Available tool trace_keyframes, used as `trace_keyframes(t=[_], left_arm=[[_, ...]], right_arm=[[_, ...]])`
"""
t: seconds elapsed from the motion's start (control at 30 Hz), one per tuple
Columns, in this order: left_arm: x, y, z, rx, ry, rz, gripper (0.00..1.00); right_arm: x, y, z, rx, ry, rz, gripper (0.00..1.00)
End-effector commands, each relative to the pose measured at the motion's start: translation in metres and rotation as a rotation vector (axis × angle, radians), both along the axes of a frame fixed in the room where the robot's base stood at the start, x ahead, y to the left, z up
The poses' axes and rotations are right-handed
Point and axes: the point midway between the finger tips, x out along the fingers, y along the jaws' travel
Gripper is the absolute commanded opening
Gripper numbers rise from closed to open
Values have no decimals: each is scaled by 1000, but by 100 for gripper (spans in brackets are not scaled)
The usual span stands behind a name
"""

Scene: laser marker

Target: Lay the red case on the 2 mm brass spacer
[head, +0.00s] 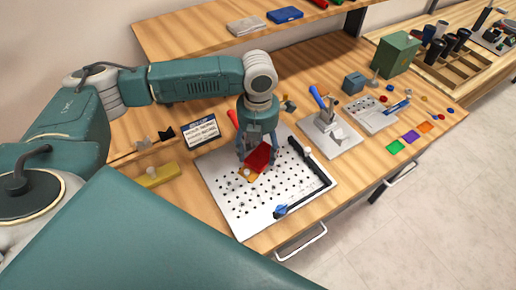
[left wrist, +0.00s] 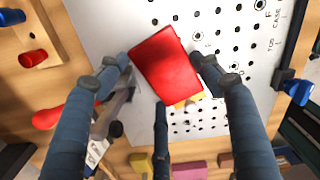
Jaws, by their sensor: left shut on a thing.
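The red case (head: 259,158) is held between the fingers of my left gripper (head: 257,150), above the perforated metal plate. In the left wrist view the red case (left wrist: 166,64) sits tilted between the fingertips of the left gripper (left wrist: 160,72). A brass-coloured piece (head: 247,174), which looks like the spacer, lies on the plate just below and in front of the case. The left wrist view shows only a yellowish edge (left wrist: 198,97) of it, with the case hiding the rest. I cannot tell whether case and spacer touch. My right gripper is not in view.
A toggle clamp (head: 328,120) stands to the right. A label sign (head: 200,130) and a yellow block (head: 155,176) are to the left.

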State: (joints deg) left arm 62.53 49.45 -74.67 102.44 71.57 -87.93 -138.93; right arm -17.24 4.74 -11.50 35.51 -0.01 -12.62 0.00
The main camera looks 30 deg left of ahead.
Motion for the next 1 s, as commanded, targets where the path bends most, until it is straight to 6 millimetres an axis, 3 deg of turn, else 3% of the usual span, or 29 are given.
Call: trace_keyframes(t=[0.4, 0.43, 0.53, 0.87, 1.0], left_arm=[[0, 0, -8, 0, -1, 0, 34], [0, 0, -8, 0, -1, 0, 67], [0, 0, -8, 0, -1, 0, 84], [0, 0, -6, 0, -2, 0, 84], [2, 0, 9, -2, -5, 1, 84]], right_arm=[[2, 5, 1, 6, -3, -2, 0], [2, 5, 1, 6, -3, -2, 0], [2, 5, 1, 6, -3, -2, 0], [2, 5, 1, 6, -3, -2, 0], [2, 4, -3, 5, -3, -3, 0]])
